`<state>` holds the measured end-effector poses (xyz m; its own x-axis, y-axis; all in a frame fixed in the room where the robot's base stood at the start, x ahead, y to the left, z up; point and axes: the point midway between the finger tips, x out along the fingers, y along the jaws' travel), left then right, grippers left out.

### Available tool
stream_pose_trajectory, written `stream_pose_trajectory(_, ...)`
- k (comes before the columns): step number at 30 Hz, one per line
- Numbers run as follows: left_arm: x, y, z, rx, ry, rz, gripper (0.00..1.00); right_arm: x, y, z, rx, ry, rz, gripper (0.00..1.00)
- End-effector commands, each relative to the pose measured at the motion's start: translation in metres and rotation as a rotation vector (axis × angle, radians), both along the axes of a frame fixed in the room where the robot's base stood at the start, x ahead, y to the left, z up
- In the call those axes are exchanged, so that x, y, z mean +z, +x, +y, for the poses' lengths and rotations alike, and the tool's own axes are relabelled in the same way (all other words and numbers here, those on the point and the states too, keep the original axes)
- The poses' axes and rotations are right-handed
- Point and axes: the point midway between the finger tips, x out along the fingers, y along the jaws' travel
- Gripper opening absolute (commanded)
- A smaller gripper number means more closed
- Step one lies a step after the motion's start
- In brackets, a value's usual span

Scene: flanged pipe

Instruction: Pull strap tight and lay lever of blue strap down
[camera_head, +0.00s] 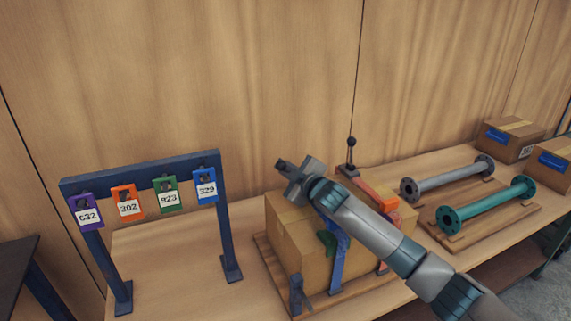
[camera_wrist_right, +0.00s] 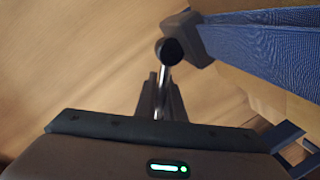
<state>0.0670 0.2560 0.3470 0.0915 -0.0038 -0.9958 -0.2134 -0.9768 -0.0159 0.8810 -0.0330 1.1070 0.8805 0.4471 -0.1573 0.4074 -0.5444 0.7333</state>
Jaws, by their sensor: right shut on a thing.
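The blue strap (camera_head: 338,258) runs down the near side of a large cardboard box (camera_head: 290,240). It also shows in the right wrist view (camera_wrist_right: 260,50), leading from a dark grey buckle block (camera_wrist_right: 180,35). A silver lever rod (camera_wrist_right: 162,90) with a dark round end lies between that block and my fingers. My right gripper (camera_head: 285,165) is above the box's upper left and hides the top of the blue strap in the head view. In the right wrist view my right gripper (camera_wrist_right: 160,97) is shut on the rod. My left gripper is out of view.
A tag rack (camera_head: 140,175) stands left. Grey (camera_head: 450,180) and green (camera_head: 490,205) flanged pipes lie right. Smaller cartons (camera_head: 512,138) are at the far right. Bench between rack and box is clear.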

Motion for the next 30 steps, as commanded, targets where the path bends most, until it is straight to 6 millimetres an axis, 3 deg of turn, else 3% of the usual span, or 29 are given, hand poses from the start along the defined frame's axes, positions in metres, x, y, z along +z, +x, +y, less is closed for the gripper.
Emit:
stream_pose_trajectory(17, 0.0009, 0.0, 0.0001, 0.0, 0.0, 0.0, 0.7, -0.0027, -0.0006, 0.0014, 0.0, -0.042, -0.014, 0.0)
stream_pose_trajectory(18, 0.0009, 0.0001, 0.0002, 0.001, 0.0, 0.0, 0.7, -0.0027, -0.0006, 0.0014, 0.0, -0.042, -0.014, 0.18)
stream_pose_trajectory(20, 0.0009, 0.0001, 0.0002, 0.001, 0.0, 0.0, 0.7, -0.0027, -0.0006, 0.0013, 0.0, -0.042, -0.014, 0.28)
stream_pose_trajectory(30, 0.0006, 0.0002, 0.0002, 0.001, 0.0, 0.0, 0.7, -0.0026, -0.0011, 0.0009, 0.0, -0.041, -0.014, 0.28)
